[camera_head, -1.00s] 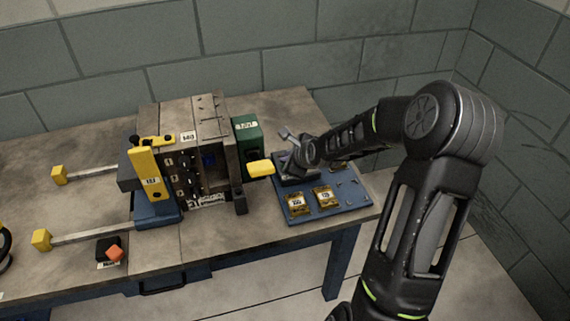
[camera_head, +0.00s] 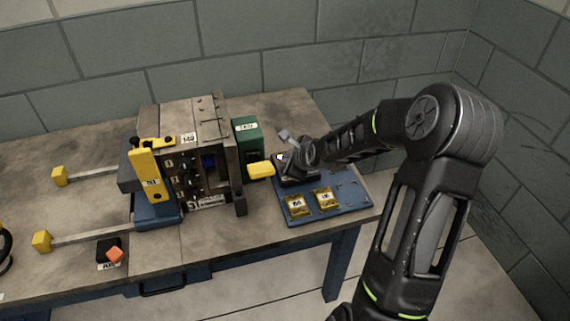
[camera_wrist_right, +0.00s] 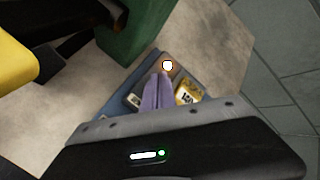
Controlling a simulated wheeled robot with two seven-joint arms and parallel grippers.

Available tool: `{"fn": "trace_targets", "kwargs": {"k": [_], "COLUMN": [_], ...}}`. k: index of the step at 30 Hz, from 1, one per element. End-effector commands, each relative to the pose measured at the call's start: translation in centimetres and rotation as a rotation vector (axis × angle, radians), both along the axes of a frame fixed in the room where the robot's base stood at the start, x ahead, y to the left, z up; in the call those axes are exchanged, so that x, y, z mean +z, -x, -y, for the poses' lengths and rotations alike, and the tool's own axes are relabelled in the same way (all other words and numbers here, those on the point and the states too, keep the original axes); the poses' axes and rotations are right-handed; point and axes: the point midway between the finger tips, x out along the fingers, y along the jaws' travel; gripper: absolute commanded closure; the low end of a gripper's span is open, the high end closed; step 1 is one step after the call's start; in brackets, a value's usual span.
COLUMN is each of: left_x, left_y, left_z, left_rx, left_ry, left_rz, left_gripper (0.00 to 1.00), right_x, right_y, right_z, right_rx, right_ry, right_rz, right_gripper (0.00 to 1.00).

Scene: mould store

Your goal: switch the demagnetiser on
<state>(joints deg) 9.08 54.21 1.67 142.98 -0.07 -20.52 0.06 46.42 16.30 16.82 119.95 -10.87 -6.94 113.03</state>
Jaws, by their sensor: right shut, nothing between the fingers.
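The demagnetiser appears to be the dark block (camera_head: 297,181) at the back left of the blue board, partly hidden by my right gripper. A small round lamp (camera_wrist_right: 167,65) glows white just beyond my fingertips in the right wrist view. In the head view a bright spot (camera_head: 281,157) shows beside my gripper. My right gripper (camera_wrist_right: 157,80) is shut and empty, its fingers pointing down at the block. I cannot tell whether the fingertips touch it; the switch itself is not clear. My left gripper is not in view.
Gold labelled plates (camera_head: 325,197) lie on the blue board (camera_head: 345,203). Left of it stand a green box (camera_head: 247,134), a yellow block (camera_head: 261,169) and a large mould (camera_head: 205,165) with a yellow strap (camera_head: 146,172). The wall is close behind the bench.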

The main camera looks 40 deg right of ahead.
Motion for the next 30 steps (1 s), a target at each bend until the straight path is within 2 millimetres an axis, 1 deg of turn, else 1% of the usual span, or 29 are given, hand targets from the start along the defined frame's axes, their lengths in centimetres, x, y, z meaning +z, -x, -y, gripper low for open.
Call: {"fn": "trace_targets", "kwargs": {"k": [1,10,13,25,30], "left_x": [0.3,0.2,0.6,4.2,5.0], "left_y": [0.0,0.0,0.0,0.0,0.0], "left_z": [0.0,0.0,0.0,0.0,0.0], "left_rx": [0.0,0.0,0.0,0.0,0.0], "left_ry": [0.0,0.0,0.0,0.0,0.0], "left_rz": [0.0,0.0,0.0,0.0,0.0], "left_gripper": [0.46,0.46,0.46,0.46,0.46], "right_x": [0.3,0.3,0.7,5.0,6.2], "right_y": [0.0,0.0,0.0,0.0,0.0], "right_z": [0.0,0.0,0.0,0.0,0.0], "right_rx": [0.0,0.0,-0.001,-0.001,-0.002], "right_ry": [0.0,0.0,-0.001,0.001,-0.001], "right_rz": [0.0,0.0,0.0,0.002,0.001], "right_gripper": [1.0,1.0,1.0,1.0,1.0]}}
